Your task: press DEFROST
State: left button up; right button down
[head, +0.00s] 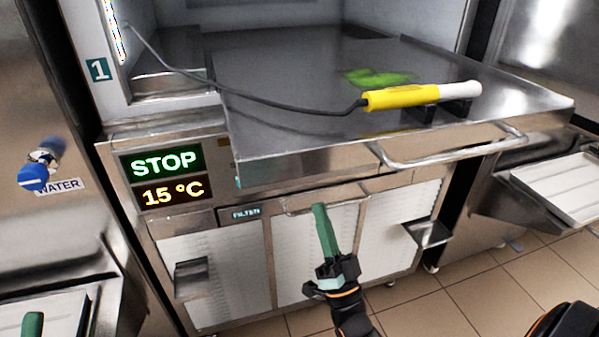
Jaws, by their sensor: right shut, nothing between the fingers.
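The freezer's control panel (127,168) is at the left front, with a green STOP display (166,163) and an orange 15 °C display (174,193). No label reading DEFROST is legible. Small coloured bits (225,146) show at the panel's right, partly hidden by the lowered steel door (300,75). My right gripper (320,208) is shut and empty, its green fingers pointing up by the lower front's handle, right of the FILTER label (246,213). A green tip of my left gripper (33,322) shows at the bottom left corner; the rest is out of frame.
The lowered door juts out above my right gripper, with a bar handle (450,148) on its front. A yellow and white probe (415,96) with a black cable lies on it, near a green smear (377,77). A blue WATER valve (38,175) is at left.

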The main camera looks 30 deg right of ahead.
jog(key=w+d+b, duration=0.2)
jog(key=w+b, duration=0.1)
jog(key=w, duration=0.5)
jog(key=shift+w+b, duration=0.3)
jog(key=shift+b, duration=0.05)
jog(key=shift+w, duration=0.15)
dwell(1.7)
jog(key=shift+w+d, duration=0.1)
jog(key=shift+w, duration=0.15)
jog(key=shift+w+d+b, duration=0.1)
jog(key=shift+w+b, duration=0.3)
jog(key=shift+w, duration=0.1)
dwell(0.7)
jog(key=shift+s, duration=0.1)
jog(key=shift+s+a+p, duration=0.2)
jog(key=shift+s+p, duration=0.4)
jog(key=shift+s, duration=0.25)
